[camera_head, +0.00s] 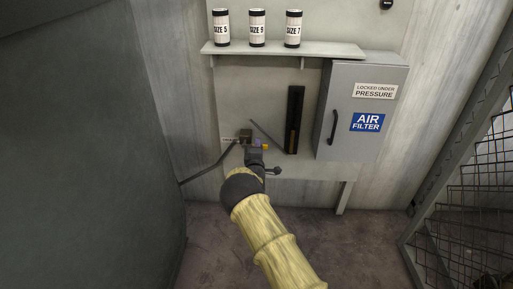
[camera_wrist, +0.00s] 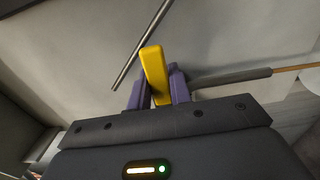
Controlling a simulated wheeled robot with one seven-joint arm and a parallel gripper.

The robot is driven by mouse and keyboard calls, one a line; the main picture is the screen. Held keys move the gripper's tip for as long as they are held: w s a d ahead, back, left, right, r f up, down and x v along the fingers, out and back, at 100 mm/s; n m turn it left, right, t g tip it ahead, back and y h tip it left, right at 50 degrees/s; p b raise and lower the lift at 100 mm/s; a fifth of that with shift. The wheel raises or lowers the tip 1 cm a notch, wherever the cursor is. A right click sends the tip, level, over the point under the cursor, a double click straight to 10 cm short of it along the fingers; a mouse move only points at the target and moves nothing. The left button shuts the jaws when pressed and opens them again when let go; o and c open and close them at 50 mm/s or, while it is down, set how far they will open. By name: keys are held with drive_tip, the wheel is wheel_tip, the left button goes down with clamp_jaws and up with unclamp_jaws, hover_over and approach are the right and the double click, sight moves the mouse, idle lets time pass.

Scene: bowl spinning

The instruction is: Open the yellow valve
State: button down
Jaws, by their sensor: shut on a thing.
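The yellow valve (camera_wrist: 154,72) shows as a bar-shaped handle in the wrist view. My gripper (camera_wrist: 158,88) has its two purple fingers on either side of the handle's lower part and is shut on it. The handle's upper end stands out beyond the fingertips, tilted slightly to the left. The valve's base is hidden by my gripper.
A grey air filter cabinet (camera_head: 350,92) hangs at right of the valve. A shelf (camera_head: 285,49) with three labelled canisters (camera_head: 257,28) is above. A dark upright gauge-like strip (camera_head: 294,120) and thin pipes (camera_head: 207,168) are near the valve. A mesh barrier (camera_head: 470,190) stands at right.

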drive_tip(key=c, duration=1.4)
unclamp_jaws()
drive_tip(key=shift+s+a+f, duration=0.1)
drive_tip(key=shift+a, duration=0.1)
drive_tip(key=shift+o, duration=0.6)
drive_tip(key=shift+d, duration=0.15)
drive_tip(key=shift+s, duration=0.1)
drive_tip(key=s+p, duration=0.4)
drive_tip(key=s, duration=1.3)
